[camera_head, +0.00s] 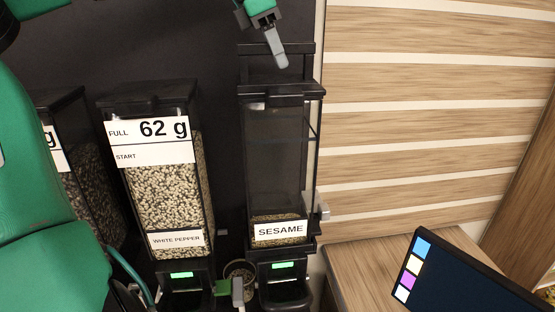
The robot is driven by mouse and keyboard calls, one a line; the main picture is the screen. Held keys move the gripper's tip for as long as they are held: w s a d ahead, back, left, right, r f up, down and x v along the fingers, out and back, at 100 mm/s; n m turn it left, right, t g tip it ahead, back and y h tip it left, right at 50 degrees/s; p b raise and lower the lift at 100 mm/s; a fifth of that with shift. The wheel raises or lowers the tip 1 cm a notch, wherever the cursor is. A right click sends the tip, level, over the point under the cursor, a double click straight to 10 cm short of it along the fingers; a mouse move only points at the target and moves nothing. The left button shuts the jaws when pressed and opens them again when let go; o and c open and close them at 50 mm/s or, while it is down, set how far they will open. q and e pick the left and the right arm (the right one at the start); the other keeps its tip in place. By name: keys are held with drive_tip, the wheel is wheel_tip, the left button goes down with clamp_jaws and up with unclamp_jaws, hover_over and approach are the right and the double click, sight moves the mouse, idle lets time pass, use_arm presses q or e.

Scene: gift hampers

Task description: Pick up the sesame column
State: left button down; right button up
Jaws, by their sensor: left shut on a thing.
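The sesame column (278,175) is a tall clear dispenser with a black lid, standing upright on its black base. Its label reads SESAME. A low layer of pale seeds (268,218) lies at its bottom, and the rest is empty. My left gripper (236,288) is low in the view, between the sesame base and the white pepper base. It appears shut on a small round cup (240,267) with seeds in it. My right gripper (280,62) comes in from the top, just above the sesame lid. Only one grey finger shows, and I see nothing held.
The white pepper column (165,195), with a 62 g label, stands to the left, and another seed column (85,190) is partly hidden by my arm. A dark screen (465,280) stands at the lower right on a wooden surface (365,262). A slatted wall is behind.

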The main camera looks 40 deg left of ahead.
drive_tip(key=shift+d, duration=0.3)
use_arm(q)
drive_tip(key=shift+w+r, duration=0.1)
use_arm(e)
drive_tip(key=shift+a, duration=0.25)
idle(0.8)
use_arm(q)
drive_tip(key=shift+r, duration=0.1)
